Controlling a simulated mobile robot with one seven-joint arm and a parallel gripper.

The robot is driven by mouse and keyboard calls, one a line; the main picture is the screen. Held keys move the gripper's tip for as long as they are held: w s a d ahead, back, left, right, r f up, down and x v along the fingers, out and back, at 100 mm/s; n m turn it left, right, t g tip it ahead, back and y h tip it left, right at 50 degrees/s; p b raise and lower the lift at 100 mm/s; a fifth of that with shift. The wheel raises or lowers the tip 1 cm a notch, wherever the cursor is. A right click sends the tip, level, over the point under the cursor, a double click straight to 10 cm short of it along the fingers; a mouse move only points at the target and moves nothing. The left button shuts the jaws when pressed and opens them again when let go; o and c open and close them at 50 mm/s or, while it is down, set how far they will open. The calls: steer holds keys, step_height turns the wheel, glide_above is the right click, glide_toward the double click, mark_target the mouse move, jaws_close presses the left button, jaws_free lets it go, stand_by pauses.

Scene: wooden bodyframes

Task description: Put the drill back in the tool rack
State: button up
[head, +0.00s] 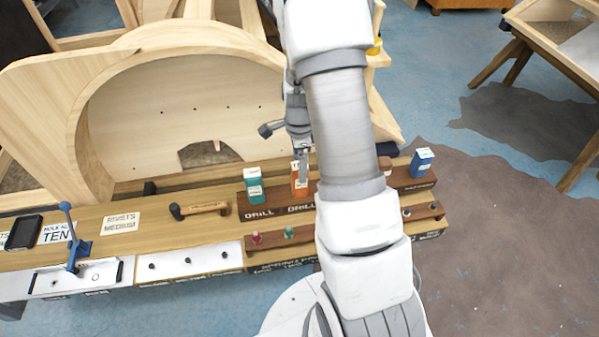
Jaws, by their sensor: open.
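The brown wooden tool rack (262,212) runs along the bench and has "DRILL" labels on its front. A teal block-shaped tool part (254,188) stands upright in its left slot. An orange one (296,187) stands in the slot beside it, partly behind my gripper. A blue one (421,163) stands at the rack's right end. I cannot tell which of these belongs to the drill. My gripper (303,172) is open and points down at the orange part; whether it touches it is unclear. My arm hides the middle of the rack.
A large curved wooden frame (150,60) stands close behind the bench. A wooden-handled tool (200,209), a blue lever tool (73,240) and a black device (23,232) are on the bench at left. A lower shelf holds small red and green items (289,233).

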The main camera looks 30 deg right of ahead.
step_height(320, 180, up, 7)
steer(key=shift+f, duration=0.2)
steer(key=s+a+r+n+t, duration=0.2)
steer(key=s+a+r+n, duration=0.4)
steer(key=r, duration=0.4)
steer(key=s+a+r+n+t, duration=0.2)
steer(key=s+a+r+n, duration=0.25)
steer(key=r+n, duration=0.5)
steer(key=s+a+r+n+t, duration=0.1)
steer(key=s+a+r+n, duration=0.1)
steer(key=s+n, duration=0.3)
steer(key=s+r, duration=0.1)
steer(key=s, duration=0.2)
steer(key=shift+r+n+t, duration=0.15)
steer(key=shift+n+t, duration=0.15)
steer(key=shift+n, duration=0.05)
steer(key=shift+s+d, duration=0.15)
